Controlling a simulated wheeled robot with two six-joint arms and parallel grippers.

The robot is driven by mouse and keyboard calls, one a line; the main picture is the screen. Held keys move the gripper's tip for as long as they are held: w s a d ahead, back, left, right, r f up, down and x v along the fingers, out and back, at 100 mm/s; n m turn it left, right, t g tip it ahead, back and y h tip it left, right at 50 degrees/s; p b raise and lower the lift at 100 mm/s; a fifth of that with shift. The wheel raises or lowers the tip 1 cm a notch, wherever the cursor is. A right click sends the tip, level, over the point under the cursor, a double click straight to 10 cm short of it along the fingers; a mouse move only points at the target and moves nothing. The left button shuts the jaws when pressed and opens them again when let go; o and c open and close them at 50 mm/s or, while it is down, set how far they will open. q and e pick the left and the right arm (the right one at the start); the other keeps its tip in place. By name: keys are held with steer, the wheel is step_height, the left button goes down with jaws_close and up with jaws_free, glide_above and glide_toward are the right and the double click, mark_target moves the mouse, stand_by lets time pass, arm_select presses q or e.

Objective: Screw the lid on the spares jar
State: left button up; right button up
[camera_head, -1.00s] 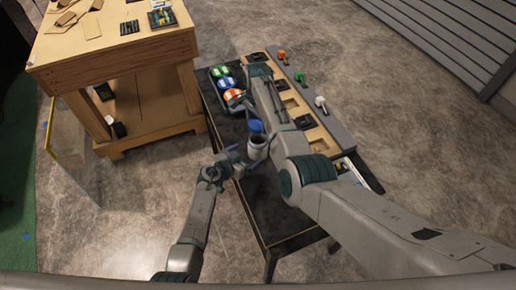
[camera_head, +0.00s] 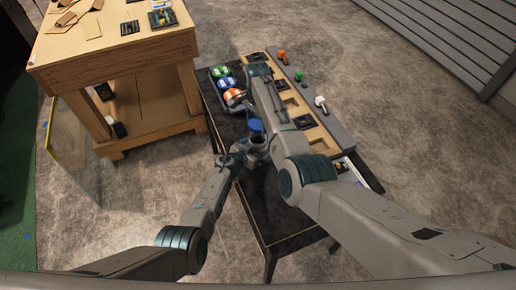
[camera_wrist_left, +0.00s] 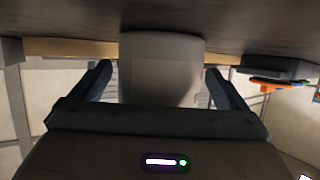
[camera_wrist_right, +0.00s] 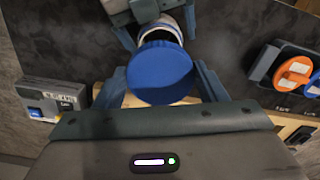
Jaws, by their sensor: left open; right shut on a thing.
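The blue lid (camera_wrist_right: 160,75) is held between the fingers of my right gripper (camera_wrist_right: 162,85) in the right wrist view. The lid also shows in the head view (camera_head: 254,125), just above the jar. The pale spares jar (camera_wrist_left: 160,68) stands between the fingers of my left gripper (camera_wrist_left: 158,85), which is open around it. In the right wrist view the jar's upper part (camera_wrist_right: 166,28) shows beyond the lid. The lid looks apart from the jar's mouth in the head view. My left gripper covers most of the jar there.
The dark table (camera_head: 270,215) carries a tray of green, blue and orange round pieces (camera_head: 228,85) at its far left. A console with green, orange and white levers (camera_head: 300,77) runs along the right side. A wooden workbench (camera_head: 115,55) stands at the left.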

mark_target(257, 135)
arm_select(q)
steer(key=c, duration=1.4)
steer(key=shift+c, duration=0.2)
arm_select(e)
steer(key=shift+f, duration=2.5)
steer(key=shift+s, duration=0.1)
steer(key=shift+a+f, duration=0.1)
steer(key=shift+f, duration=0.8)
steer(key=shift+f, duration=0.5)
arm_select(q)
steer(key=c, duration=0.5)
arm_select(e)
steer(key=m, duration=0.6)
steer(key=shift+w, duration=0.2)
